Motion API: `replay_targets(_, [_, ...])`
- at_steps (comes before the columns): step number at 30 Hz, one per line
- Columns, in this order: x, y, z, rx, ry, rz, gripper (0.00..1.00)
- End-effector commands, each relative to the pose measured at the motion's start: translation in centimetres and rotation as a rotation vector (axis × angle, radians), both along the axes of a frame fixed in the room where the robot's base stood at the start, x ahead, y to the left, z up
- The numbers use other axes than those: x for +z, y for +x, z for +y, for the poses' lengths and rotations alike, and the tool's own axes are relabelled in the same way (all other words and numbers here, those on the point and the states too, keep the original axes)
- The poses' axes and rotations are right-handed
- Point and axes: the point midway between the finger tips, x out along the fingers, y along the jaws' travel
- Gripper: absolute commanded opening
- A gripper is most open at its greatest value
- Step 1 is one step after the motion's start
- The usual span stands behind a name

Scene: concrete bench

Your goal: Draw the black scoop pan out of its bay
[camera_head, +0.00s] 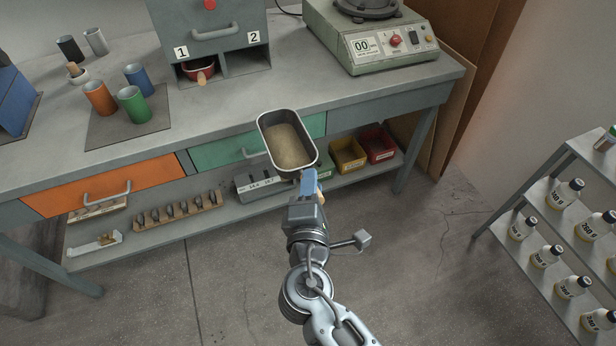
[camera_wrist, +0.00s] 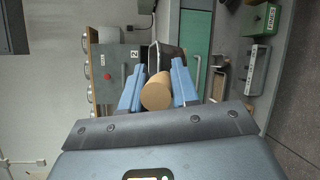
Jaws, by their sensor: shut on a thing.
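The black scoop pan (camera_head: 280,119), with a pale rim and a load of sandy grain (camera_head: 290,147), is out in the air in front of the bench. It looks roughly level. My gripper (camera_head: 309,184) has its blue fingers shut on the pan's wooden handle (camera_wrist: 157,92). In the wrist view the black pan (camera_wrist: 166,57) is partly hidden behind the handle and fingers. Bay 2 (camera_head: 246,63) of the grey cabinet (camera_head: 212,15) looks empty. Bay 1 holds a red scoop pan (camera_head: 200,69) with a wooden handle.
The grey bench (camera_head: 230,105) carries orange, green and blue cups on a mat at left and a green scale (camera_head: 368,42) at right. Below are an orange drawer (camera_head: 105,185), a green drawer (camera_head: 225,152) and a shelf of bins. A bottle rack (camera_head: 545,190) stands right; floor between is clear.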

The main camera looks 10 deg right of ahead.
Motion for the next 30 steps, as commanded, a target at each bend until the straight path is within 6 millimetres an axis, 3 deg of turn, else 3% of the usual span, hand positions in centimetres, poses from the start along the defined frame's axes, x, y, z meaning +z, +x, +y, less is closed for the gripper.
replay_targets(15, [0.1,-3.2,-0.9,0.000,0.002,-0.002,0.00])
replay_targets(26, [0.1,-3.1,-1.2,0.001,0.001,-0.003,0.00])
replay_targets(30, [-0.7,-2.1,-3.4,0.020,-0.002,-0.007,0.00])
